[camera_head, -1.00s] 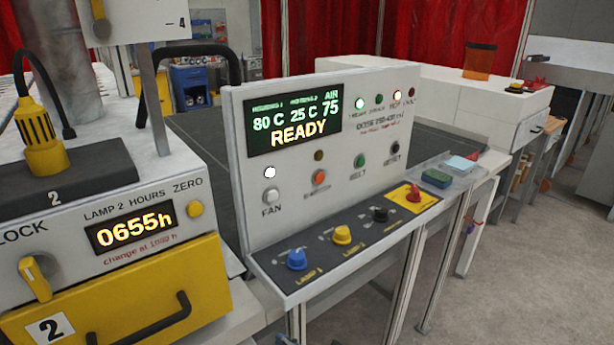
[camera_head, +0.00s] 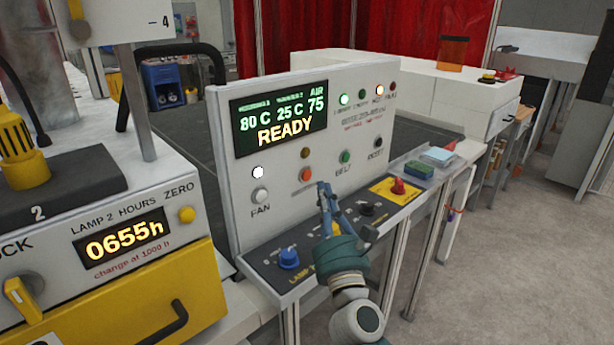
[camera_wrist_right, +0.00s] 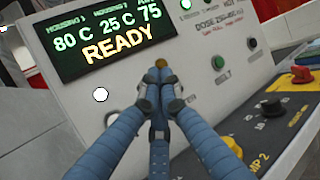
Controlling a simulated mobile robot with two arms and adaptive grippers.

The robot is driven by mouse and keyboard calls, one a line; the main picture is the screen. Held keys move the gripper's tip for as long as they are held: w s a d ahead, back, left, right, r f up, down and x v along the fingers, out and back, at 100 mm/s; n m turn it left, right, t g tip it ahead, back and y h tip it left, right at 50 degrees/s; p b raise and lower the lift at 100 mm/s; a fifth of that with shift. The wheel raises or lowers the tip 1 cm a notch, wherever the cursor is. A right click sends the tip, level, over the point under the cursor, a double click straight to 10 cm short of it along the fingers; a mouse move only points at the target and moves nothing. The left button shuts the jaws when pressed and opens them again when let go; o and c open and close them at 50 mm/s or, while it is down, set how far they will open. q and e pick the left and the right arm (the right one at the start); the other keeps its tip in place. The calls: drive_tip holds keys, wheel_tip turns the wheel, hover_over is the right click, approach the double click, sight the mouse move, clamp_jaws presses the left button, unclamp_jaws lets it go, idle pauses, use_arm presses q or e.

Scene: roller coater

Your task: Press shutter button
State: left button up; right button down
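The orange shutter button (camera_head: 306,173) sits on the upright face of the white control panel (camera_head: 222,150), below a brown lamp (camera_head: 305,153) and between the fan and belt buttons. Its label is partly hard to read. My right gripper (camera_head: 323,188) is in front of the panel, with its fingertips just right of and below the orange button in the head view. In the right wrist view my blue fingers (camera_wrist_right: 161,78) converge, shut and empty, and hide the button; the brown lamp (camera_wrist_right: 161,63) shows just above the tips. I cannot tell whether they touch the panel. My left gripper is not in view.
The display (camera_head: 278,125) reads READY. White fan (camera_head: 260,196), green belt (camera_head: 346,157) and dark reset (camera_head: 378,143) buttons are nearby. A sloped shelf below carries a blue knob (camera_head: 289,259), a black knob (camera_head: 367,209) and a red knob (camera_head: 397,187). A yellow-fronted lamp unit (camera_head: 150,290) stands left.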

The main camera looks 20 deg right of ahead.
sight(307, 175)
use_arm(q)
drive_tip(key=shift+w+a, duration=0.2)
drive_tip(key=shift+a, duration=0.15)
use_arm(e)
drive_tip(key=w+d+f+m+g+h, duration=0.2)
drive_tip(key=d+m, duration=0.4)
drive_tip(key=m, duration=0.4)
drive_tip(key=shift+f+g+h, duration=0.8)
drive_tip(key=shift+g, duration=0.3)
drive_tip(key=shift+w, duration=0.15)
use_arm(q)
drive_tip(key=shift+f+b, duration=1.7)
use_arm(e)
drive_tip(key=w+a, duration=0.2)
drive_tip(key=w, duration=0.6)
drive_tip(key=shift+a, duration=0.4)
drive_tip(key=shift+w, duration=0.15)
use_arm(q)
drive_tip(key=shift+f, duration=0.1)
use_arm(e)
drive_tip(key=shift+w+a, duration=0.15)
drive_tip(key=shift+w, duration=0.15)
